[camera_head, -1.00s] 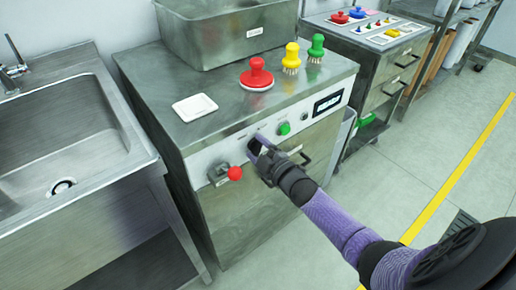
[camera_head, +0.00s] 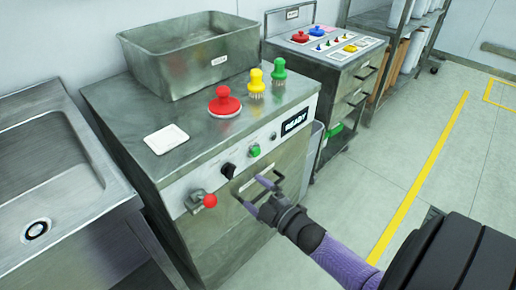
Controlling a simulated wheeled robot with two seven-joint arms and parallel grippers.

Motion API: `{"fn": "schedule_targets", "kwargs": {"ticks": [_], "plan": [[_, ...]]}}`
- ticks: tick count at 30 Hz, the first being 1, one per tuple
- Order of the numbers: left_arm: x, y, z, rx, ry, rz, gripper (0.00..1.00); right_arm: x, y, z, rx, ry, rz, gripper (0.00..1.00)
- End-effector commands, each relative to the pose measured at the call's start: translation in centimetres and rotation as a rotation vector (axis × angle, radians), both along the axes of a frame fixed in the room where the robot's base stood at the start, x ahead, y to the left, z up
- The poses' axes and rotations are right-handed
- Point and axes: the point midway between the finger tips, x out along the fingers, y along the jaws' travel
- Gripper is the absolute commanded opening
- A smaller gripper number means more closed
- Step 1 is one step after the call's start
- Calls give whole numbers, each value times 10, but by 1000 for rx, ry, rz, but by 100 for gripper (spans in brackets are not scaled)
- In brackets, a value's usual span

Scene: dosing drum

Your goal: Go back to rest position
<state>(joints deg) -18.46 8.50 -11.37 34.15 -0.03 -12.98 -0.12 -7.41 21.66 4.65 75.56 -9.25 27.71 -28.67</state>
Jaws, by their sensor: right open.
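My right gripper (camera_head: 261,196) is open and empty. It is in front of the steel dosing cabinet (camera_head: 190,250), near the drawer handle and below the black knob (camera_head: 228,171). I cannot tell whether a finger touches the front. The front panel carries a lever with a red ball (camera_head: 210,200), a green button (camera_head: 255,150) and a display (camera_head: 295,122) that reads READY. My left gripper is not in view.
On the cabinet top are a white dish (camera_head: 166,139), a red-handled tool (camera_head: 224,102), a yellow brush (camera_head: 256,84), a green brush (camera_head: 279,79) and a steel bin (camera_head: 190,60). A sink (camera_head: 50,170) stands left. The floor (camera_head: 400,160) at right is clear.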

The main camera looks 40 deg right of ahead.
Motion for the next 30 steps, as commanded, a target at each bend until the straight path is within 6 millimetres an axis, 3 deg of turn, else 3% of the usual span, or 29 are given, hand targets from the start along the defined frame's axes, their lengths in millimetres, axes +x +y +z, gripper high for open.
{"fn": "schedule_targets", "kwargs": {"ticks": [14, 17, 20, 21, 24, 27, 30], "plan": [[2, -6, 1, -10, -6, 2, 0, -5, 0, -1, 1, 2, -1, 100], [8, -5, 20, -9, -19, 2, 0, -18, 2, -14, 71, 114, -39, 100], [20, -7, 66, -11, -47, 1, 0, -70, 17, -58, 257, 444, -160, 100], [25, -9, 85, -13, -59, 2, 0, -103, 28, -78, 335, 600, -224, 100], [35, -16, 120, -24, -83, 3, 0, -193, 58, -113, 475, 949, -384, 100], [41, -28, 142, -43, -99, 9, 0, -272, 84, -125, 545, 1207, -522, 100], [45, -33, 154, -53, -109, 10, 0, -325, 100, -125, 569, 1368, -618, 100]]}}
